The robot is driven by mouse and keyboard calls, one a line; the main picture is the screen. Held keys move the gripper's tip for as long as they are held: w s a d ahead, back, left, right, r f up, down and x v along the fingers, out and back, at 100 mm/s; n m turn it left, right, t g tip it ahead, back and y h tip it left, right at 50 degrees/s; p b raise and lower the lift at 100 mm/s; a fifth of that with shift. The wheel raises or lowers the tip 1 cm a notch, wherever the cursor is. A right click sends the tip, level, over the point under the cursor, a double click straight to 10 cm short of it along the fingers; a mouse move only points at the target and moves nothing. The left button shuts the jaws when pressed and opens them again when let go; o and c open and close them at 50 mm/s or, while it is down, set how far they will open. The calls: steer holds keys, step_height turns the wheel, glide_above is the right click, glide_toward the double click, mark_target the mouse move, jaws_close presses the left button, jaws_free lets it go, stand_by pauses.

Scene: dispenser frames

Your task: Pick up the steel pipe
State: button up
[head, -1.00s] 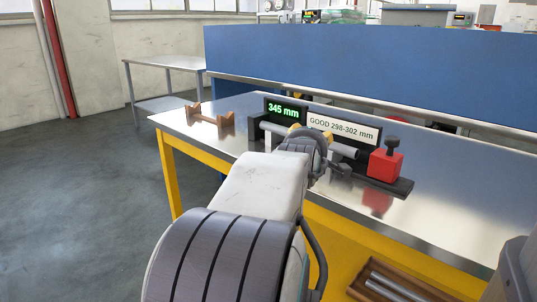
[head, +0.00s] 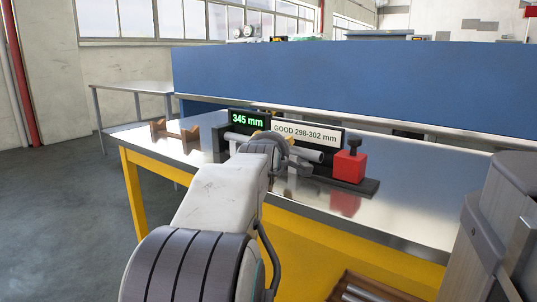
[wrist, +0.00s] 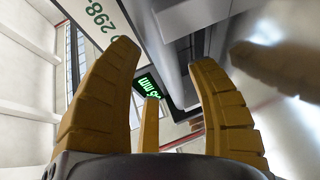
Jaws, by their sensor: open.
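The steel pipe lies level in the dark length gauge on the steel bench. Its right part (head: 306,153) shows beside my gripper in the head view, and a short left end shows too; my gripper hides the middle. My gripper (wrist: 163,58) is open, with its yellow fingers spread at the gauge. In the head view, my gripper (head: 262,136) is mostly hidden by my own wrist. The gauge (head: 370,185) has a green display (head: 248,119) reading 345 mm, and a sign (head: 304,134) reading GOOD 298-302 mm. I cannot tell whether the fingers touch the pipe.
A red block with a black knob (head: 349,165) sits at the gauge's right end. A brown cradle (head: 175,135) stands empty at the left. A brown crate (head: 352,278) with pipes shows below the bench front. A blue panel (head: 350,85) stands behind.

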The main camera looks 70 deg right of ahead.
steer(key=shift+x, duration=1.8)
steer(key=shift+c, duration=0.5)
steer(key=shift+r, duration=0.1)
jaws_close()
steer(key=shift+r, duration=0.15)
